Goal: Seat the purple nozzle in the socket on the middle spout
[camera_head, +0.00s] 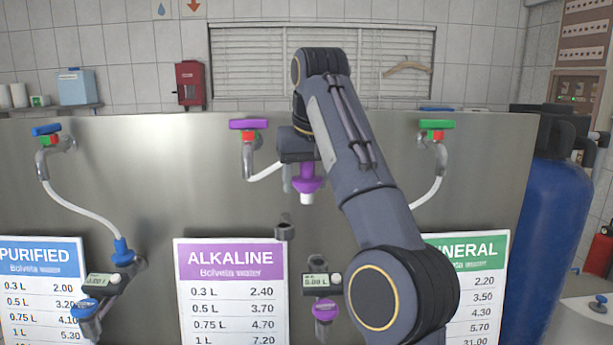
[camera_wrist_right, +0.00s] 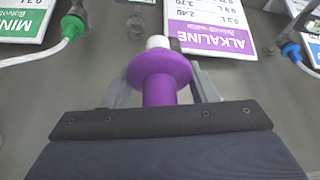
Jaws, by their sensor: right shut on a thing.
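The purple nozzle (camera_head: 307,182) with a white tip is held by my right gripper (camera_head: 300,174) in front of the steel panel, tip down. In the right wrist view the nozzle (camera_wrist_right: 158,72) stands between the two fingers of my right gripper (camera_wrist_right: 162,92), its wide flange toward the white tip. The grey socket of the middle spout (camera_head: 285,229) is below and slightly left of the nozzle in the head view, clearly apart from it. The socket looks empty. My left gripper is not in view.
A white hose (camera_head: 265,174) runs from the purple-handled tap (camera_head: 248,124) toward the nozzle. A display unit (camera_head: 316,282) with a purple knob (camera_head: 325,309) is below right of the socket. At left, a blue nozzle (camera_head: 122,250) sits on its spout. The ALKALINE sign (camera_head: 231,258) hangs on the panel.

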